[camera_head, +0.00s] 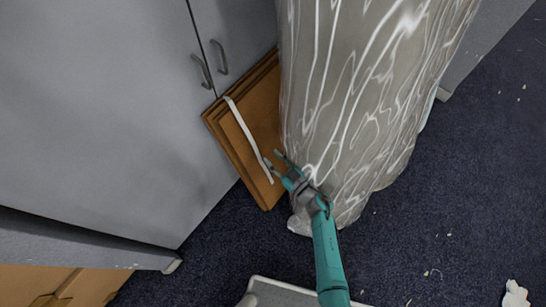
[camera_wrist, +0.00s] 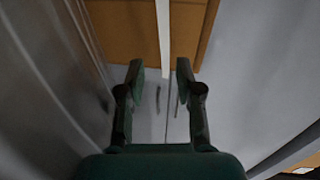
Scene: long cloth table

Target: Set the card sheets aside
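The card sheets (camera_head: 258,110) are a stack of brown flat sheets leaning against the grey cabinet, with their low corner near the floor. A white band (camera_head: 245,133) runs across their front face. In the wrist view the brown sheets (camera_wrist: 115,30) fill the top, with the white band (camera_wrist: 163,30) running down between my fingers. My gripper (camera_head: 272,160) is at the right lower part of the stack, close to the band's lower end. Its fingers are apart in the wrist view (camera_wrist: 160,72). I cannot tell whether they touch the sheets. The stack's right side is hidden behind a wrapped bulk.
A tall bulk in shiny clear wrap (camera_head: 365,95) stands close to the right of my gripper. The grey cabinet (camera_head: 90,100) with two handles is behind the sheets. Dark blue carpet (camera_head: 470,200) with scattered pale scraps is open at the right. A pale crumpled piece (camera_head: 515,296) lies lower right.

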